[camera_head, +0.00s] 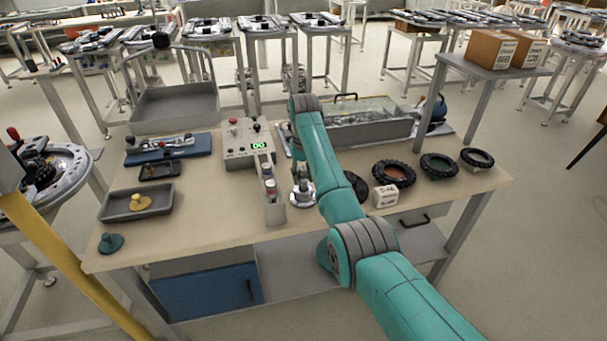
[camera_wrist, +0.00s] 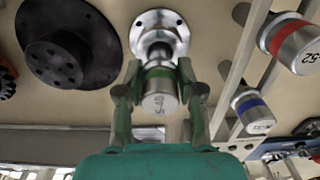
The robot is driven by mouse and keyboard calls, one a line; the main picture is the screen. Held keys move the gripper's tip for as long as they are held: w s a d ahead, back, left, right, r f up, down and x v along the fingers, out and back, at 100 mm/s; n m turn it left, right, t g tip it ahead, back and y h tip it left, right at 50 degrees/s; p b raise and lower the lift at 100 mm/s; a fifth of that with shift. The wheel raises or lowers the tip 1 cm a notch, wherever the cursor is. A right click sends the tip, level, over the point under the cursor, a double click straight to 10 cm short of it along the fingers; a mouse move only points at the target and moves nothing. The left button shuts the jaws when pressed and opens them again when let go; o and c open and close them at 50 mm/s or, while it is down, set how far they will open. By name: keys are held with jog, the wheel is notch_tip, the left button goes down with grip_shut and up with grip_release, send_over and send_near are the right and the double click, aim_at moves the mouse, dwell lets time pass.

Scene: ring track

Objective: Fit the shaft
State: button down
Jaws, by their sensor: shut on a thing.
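My gripper (camera_wrist: 160,78) is shut on a metal shaft (camera_wrist: 161,100) with a green band, marked S-40. The shaft's far end meets the middle of a silver round flange (camera_wrist: 160,22) with bolt holes. I cannot tell how deep it sits, or whether it only overlaps the flange. Two more shafts, one red-banded (camera_wrist: 296,45) and one blue-banded (camera_wrist: 253,112), stand in a grey rack (camera_head: 274,212). A black flanged hub (camera_wrist: 70,50) lies left in the wrist view.
Tyres (camera_head: 393,174) and a white S-40 block (camera_head: 385,196) lie right of my arm. A grey tray (camera_head: 120,208) is at left.

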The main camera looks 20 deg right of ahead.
jog(key=shift+f, duration=0.15)
jog(key=c, duration=0.6)
grip_release()
jog(key=shift+c, duration=0.2)
jog(key=shift+f, duration=0.1)
notch_tip(320, 180, up, 8)
jog(key=shift+f, duration=0.2)
